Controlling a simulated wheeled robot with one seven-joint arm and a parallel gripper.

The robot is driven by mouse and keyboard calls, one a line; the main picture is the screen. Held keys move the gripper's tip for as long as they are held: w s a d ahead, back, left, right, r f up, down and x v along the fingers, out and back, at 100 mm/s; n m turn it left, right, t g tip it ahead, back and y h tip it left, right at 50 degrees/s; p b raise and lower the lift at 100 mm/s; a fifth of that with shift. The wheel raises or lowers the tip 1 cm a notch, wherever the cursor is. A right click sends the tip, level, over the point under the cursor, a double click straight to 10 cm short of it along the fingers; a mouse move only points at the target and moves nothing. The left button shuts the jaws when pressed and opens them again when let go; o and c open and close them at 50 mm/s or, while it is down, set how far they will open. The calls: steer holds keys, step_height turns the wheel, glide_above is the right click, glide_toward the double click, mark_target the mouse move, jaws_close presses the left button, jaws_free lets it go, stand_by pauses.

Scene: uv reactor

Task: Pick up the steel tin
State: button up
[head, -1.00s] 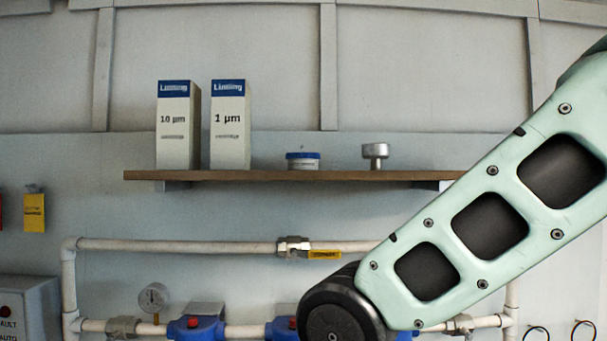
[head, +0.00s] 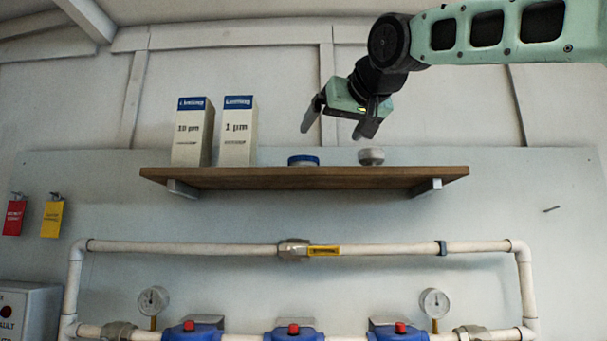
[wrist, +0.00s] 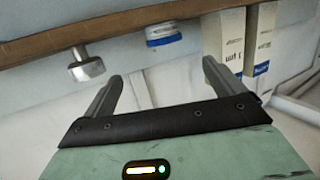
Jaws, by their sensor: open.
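The steel tin (head: 371,156) is a small silver-grey piece, a wide round part on a narrower one, on the wooden shelf, right of a blue-lidded tub. In the wrist view, which shows the shelf upside down, the steel tin (wrist: 86,68) is at upper left. My gripper (head: 336,131) is open and empty, fingers pointing down, above the shelf's right half in the head view. In the wrist view my gripper (wrist: 162,73) has the steel tin outside its left finger, not between the fingers. No contact shows.
The wooden shelf (head: 300,178) also holds the blue-lidded tub (head: 303,161) and two tall filter boxes, one (head: 193,132) left of the other (head: 238,131). White pipes (head: 190,248) run below it. The shelf's right end is clear.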

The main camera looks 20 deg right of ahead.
mark_target(303, 160)
steer(key=p+x, duration=0.4)
steer(key=x, duration=0.6)
steer(key=shift+a, duration=0.1)
steer(key=p+x, duration=0.2)
steer(key=x, duration=0.1)
steer(key=p+x, duration=0.1)
steer(key=shift+w+a+r, duration=0.15)
steer(key=shift+w+a, duration=0.1)
steer(key=shift+a, duration=0.15)
steer(key=shift+w, duration=0.35)
steer(key=shift+f, duration=0.25)
steer(key=c, duration=1.1)
